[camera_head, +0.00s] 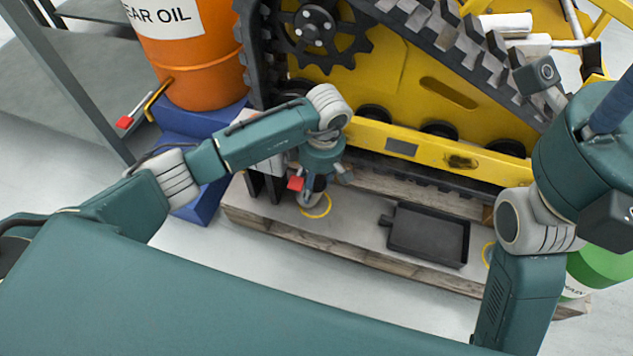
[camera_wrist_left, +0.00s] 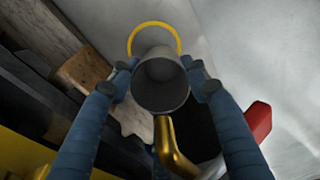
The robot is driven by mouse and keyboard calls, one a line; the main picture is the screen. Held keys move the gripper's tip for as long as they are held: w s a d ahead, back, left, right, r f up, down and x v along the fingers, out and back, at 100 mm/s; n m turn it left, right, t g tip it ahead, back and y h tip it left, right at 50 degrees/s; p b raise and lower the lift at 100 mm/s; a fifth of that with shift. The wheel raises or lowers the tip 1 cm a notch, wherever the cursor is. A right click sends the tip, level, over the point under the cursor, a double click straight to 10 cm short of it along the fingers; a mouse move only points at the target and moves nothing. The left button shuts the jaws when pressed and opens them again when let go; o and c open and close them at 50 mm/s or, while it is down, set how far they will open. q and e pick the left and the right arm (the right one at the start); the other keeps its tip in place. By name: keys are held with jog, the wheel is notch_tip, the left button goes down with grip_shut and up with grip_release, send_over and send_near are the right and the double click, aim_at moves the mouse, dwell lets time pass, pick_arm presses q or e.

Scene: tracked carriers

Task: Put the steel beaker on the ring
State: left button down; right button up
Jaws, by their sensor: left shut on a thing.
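The steel beaker (camera_wrist_left: 161,82) is grey and shows its open mouth in the left wrist view. My left gripper (camera_head: 316,184) is shut on it, with one blue finger on each side. In the head view, the beaker (camera_head: 311,199) shows only in part below the gripper. A yellow ring (camera_head: 318,217) lies on the pallet's light top, right by the beaker's lower end. The ring's far arc (camera_wrist_left: 155,24) shows beyond the beaker in the left wrist view. I cannot tell whether the beaker touches the surface. My right arm is at the right; its gripper is out of view.
A brass spout (camera_wrist_left: 172,150) and a red handle (camera_wrist_left: 260,121) are close to the beaker. A black tray (camera_head: 428,236) lies on the pallet (camera_head: 285,234) to the right. A yellow tracked machine (camera_head: 400,70) stands behind. An orange drum (camera_head: 198,62) stands at the left.

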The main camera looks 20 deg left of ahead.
pick_arm(q)
jog(key=shift+d+f, duration=0.1)
jog(key=shift+d, duration=0.25)
jog(key=shift+f+b, duration=0.3)
jog(key=shift+f, duration=0.1)
jog(key=shift+f, duration=0.15)
jog(key=c, duration=0.8)
grip_release()
notch_tip(320, 180, up, 12)
jog(key=d, duration=0.1)
jog(key=shift+d, duration=0.2)
